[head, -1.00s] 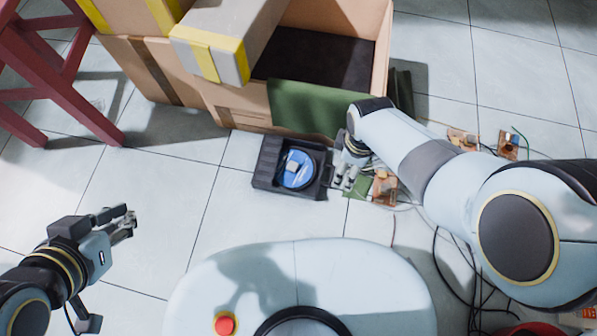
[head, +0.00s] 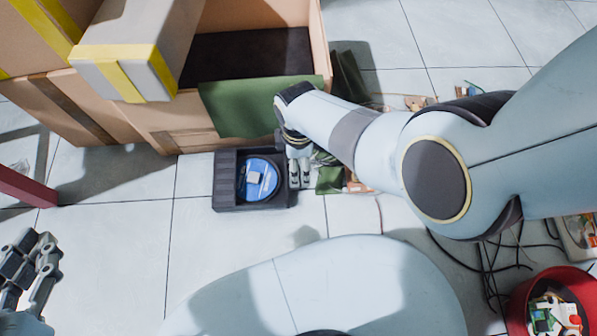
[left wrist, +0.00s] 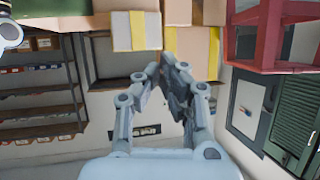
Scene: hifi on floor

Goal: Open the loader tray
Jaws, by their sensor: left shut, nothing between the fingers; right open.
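A dark box-like unit (head: 225,181) sits on the tiled floor in the middle of the head view. A blue disc (head: 259,179) with a small pale piece on it lies in its top. I cannot tell which part of the unit is the loader tray. My right gripper (head: 300,182) points down at the unit's right side, open, its fingers close to the edge. I cannot tell whether they touch it. My left gripper (head: 38,262) is shut and empty at the far left, well away from the unit. Its fingers also show in the left wrist view (left wrist: 172,68).
Cardboard boxes (head: 185,119) stand behind the unit, with a green sheet (head: 245,108) hanging over an open one. Circuit boards and cables (head: 490,255) lie to the right. A red bin (head: 515,306) stands at the lower right. The floor left of the unit is clear.

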